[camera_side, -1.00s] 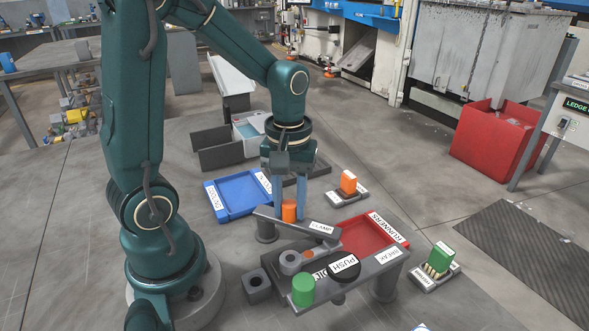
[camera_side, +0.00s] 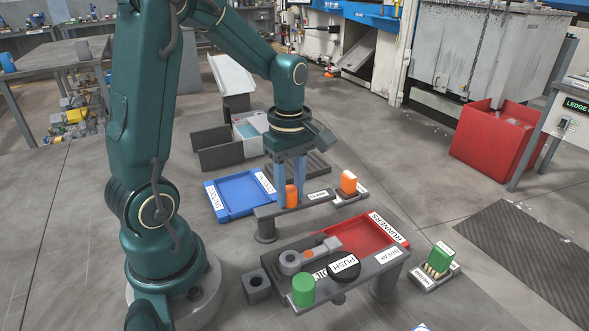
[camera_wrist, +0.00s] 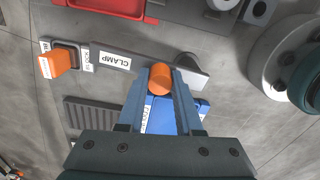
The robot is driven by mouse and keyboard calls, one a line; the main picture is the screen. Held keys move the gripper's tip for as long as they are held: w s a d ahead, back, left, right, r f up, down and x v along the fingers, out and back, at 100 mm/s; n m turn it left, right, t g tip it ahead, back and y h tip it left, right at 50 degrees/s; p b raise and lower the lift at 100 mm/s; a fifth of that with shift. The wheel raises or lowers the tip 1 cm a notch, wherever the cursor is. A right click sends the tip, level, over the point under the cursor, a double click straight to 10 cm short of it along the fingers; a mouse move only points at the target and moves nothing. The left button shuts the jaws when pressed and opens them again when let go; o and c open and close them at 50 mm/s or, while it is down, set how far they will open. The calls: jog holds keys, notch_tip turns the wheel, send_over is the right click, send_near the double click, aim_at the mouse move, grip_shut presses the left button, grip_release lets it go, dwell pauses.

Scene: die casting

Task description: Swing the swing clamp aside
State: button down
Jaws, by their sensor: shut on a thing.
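The swing clamp (camera_side: 270,211) is a grey bar labelled CLAMP on a round post, with an upright orange knob (camera_side: 291,195). My gripper (camera_side: 290,190) is shut on the orange knob, one blue finger on each side. In the wrist view the orange knob (camera_wrist: 159,80) sits between the fingertips, and the clamp bar (camera_wrist: 140,64) runs across behind it. The bar points away from the fixture (camera_side: 385,266) toward the orange block on its stand. The grey part with a ring end (camera_side: 290,262) on the fixture is uncovered.
A blue tray (camera_side: 222,212) lies left of the clamp. A red RUNNERS tray (camera_side: 386,221) is to its right. An orange block (camera_side: 348,182) stands on a small base by the bar's far end.

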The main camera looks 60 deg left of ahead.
aim_at(289, 188)
jog(key=shift+a+n, duration=0.2)
jog(key=shift+n, duration=0.2)
jog(key=c, duration=0.6)
grip_release()
jog(key=shift+r, duration=0.1)
jog(key=shift+r, duration=2.5)
